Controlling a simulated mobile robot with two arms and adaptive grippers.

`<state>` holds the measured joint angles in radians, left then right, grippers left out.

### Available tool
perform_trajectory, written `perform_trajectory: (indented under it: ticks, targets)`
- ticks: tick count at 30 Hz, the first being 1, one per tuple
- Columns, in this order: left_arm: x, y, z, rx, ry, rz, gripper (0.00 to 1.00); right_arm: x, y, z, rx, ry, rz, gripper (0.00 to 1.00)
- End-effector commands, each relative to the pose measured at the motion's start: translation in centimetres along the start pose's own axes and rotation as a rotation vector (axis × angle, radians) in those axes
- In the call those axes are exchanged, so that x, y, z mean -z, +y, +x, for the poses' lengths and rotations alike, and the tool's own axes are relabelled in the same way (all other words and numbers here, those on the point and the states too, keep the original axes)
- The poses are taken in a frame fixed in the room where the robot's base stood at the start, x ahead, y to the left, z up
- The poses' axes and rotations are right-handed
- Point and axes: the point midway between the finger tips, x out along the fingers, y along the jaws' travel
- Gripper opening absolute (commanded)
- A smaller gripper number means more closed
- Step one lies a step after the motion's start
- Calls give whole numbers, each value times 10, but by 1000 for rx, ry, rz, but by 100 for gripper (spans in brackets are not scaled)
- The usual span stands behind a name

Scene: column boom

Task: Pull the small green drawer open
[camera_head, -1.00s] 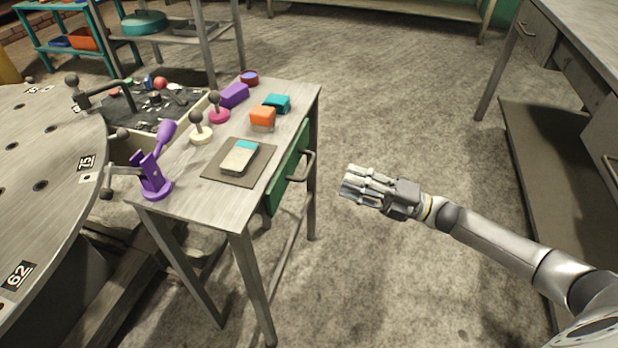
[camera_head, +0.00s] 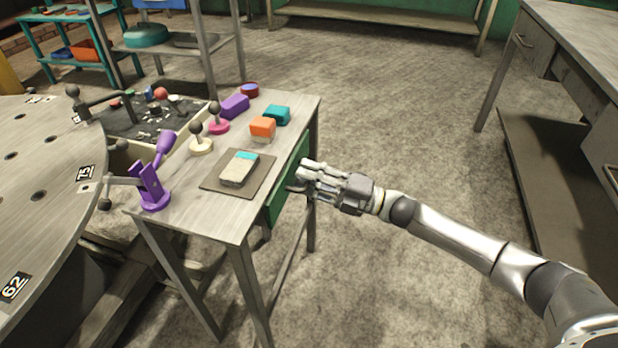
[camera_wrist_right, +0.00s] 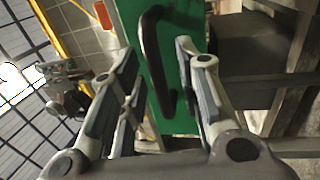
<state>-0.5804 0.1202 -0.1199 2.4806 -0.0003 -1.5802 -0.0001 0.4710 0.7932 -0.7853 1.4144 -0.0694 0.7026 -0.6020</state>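The small green drawer (camera_head: 289,183) sits under the top of the small table (camera_head: 215,214), on its right side, and looks closed. Its dark bar handle (camera_wrist_right: 156,62) shows whole in the right wrist view, on the green front (camera_wrist_right: 183,118). My right gripper (camera_head: 303,176) is at the drawer front and hides most of the handle in the head view. In the right wrist view its fingers (camera_wrist_right: 160,85) are spread, one side left and the other right of the handle. I cannot tell whether they touch it. My left gripper is not in view.
On the tabletop are a grey mat (camera_head: 214,186) with a sander-like block (camera_head: 239,170), an orange block (camera_head: 262,127), a teal block (camera_head: 277,115) and a purple stand (camera_head: 152,188). A round metal table (camera_head: 45,185) stands left. The floor right of the drawer is clear up to a workbench (camera_head: 585,40).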

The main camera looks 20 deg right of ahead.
Motion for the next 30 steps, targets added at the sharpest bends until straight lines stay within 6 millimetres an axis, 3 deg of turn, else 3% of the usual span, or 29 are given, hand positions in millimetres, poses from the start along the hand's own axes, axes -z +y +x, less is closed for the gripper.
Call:
perform_trajectory:
  ticks: [3, 10, 21, 26, 30]
  targets:
    - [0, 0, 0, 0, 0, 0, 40, 0, 0, 0, 0, 0, 0, 30]
    - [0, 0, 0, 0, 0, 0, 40, 0, 0, 0, 0, 0, 1, 1]
    - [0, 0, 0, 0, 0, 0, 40, 0, 0, -3, 2, -1, 1, 0]
    - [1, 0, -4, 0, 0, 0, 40, 0, 4, -31, 5, -4, 3, 0]
    - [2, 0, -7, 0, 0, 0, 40, 0, 10, -68, 8, -5, 4, 0]
